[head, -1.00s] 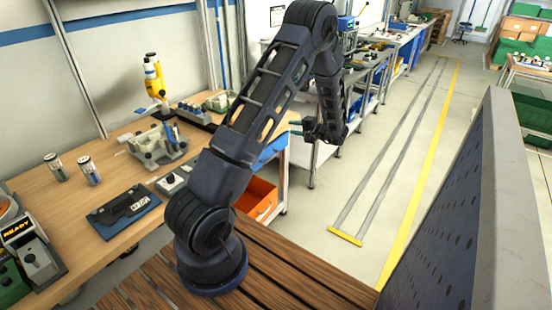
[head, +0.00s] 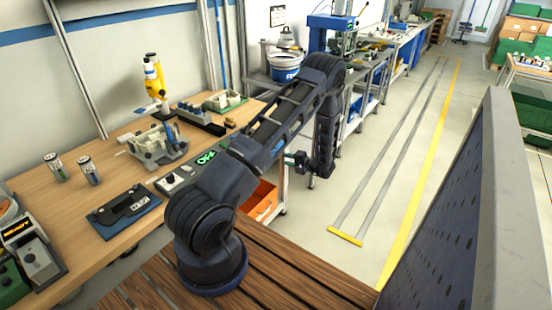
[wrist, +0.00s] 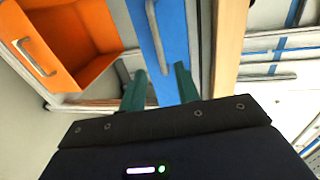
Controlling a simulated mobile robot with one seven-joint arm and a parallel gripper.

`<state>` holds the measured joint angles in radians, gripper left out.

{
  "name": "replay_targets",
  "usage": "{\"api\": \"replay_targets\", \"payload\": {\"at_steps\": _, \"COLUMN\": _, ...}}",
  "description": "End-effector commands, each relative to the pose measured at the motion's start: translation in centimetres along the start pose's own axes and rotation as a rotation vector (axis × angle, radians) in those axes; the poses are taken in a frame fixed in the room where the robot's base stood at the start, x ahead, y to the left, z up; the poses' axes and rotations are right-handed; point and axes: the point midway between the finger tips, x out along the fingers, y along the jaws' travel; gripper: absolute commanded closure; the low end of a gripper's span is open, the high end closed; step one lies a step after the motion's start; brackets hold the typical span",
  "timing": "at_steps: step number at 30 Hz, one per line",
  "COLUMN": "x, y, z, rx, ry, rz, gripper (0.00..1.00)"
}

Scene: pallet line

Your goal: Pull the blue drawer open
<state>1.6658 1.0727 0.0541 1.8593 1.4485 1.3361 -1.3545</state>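The blue drawer (wrist: 172,40) shows its front in the wrist view, beside the wooden bench edge, and looks shut. A silver bar handle (wrist: 154,28) is on it. My gripper (wrist: 160,70) is open, with its two green fingers apart and nothing between them. The fingertips point at the blue front, with the handle a little beyond them; I cannot tell whether they touch the front. In the head view my gripper (head: 288,158) is beside the bench end, and my arm hides most of the blue drawer.
An orange drawer (wrist: 75,35) stands open next to the blue one; it also shows below my arm in the head view (head: 262,200). The wooden bench (head: 75,205) carries cans, fixtures and a tool on a blue mat. The floor to the right (head: 375,190) is clear.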

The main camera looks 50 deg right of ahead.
Motion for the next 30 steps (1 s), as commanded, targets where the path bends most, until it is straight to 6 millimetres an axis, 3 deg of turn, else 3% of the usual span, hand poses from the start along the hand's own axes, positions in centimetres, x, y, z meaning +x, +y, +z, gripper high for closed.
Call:
{"api": "replay_targets", "payload": {"at_steps": 6, "x": 3.9, "y": 0.0, "z": 0.0, "rx": 0.000, "ry": -0.001, "rz": -0.001, "gripper": 0.68}}
{"api": "replay_targets", "payload": {"at_steps": 12, "x": 6.4, "y": 0.0, "z": 0.0, "rx": 0.001, "ry": 0.000, "rz": 0.000, "gripper": 0.68}}
{"api": "replay_targets", "payload": {"at_steps": 26, "x": 7.6, "y": 0.0, "z": 0.0, "rx": 0.001, "ry": 0.000, "rz": 0.000, "gripper": 0.68}}
{"api": "replay_targets", "payload": {"at_steps": 27, "x": 7.6, "y": 0.0, "z": 0.0, "rx": 0.001, "ry": 0.000, "rz": 0.000, "gripper": 0.70}}
{"api": "replay_targets", "payload": {"at_steps": 30, "x": 7.6, "y": 0.0, "z": 0.0, "rx": 0.000, "ry": 0.000, "rz": 0.000, "gripper": 0.89}}
